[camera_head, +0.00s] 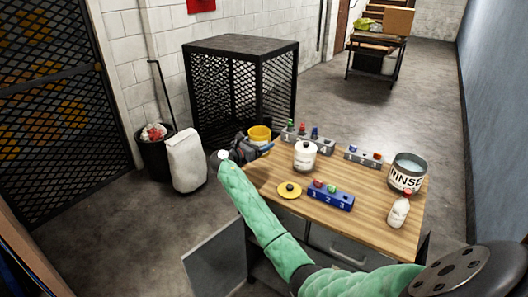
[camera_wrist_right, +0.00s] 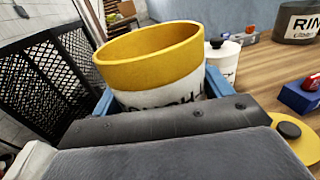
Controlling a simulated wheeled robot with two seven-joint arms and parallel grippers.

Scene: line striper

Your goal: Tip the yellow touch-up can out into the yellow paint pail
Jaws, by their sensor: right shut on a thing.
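The touch-up can (camera_head: 260,134) is white with a yellow band around its open top, and its partly covered label shows in the right wrist view (camera_wrist_right: 160,75). My right gripper (camera_head: 262,148) is shut on it, with blue fingers on either side. The can is roughly upright at the left edge of the wooden table. Its inner wall is yellow; its bottom and contents are hidden. A yellow lid with a black knob (camera_head: 289,190) lies on the table. I cannot make out a separate yellow paint pail. My left gripper is not in view.
On the table (camera_head: 265,172) stand a white lidded can (camera_head: 305,156), a blue numbered rack (camera_head: 331,199), two grey racks (camera_head: 308,141), a rinse pot (camera_head: 407,172) and a white bottle (camera_head: 399,211). A black mesh cage (camera_head: 240,90) stands behind. The floor left of the table is mostly clear.

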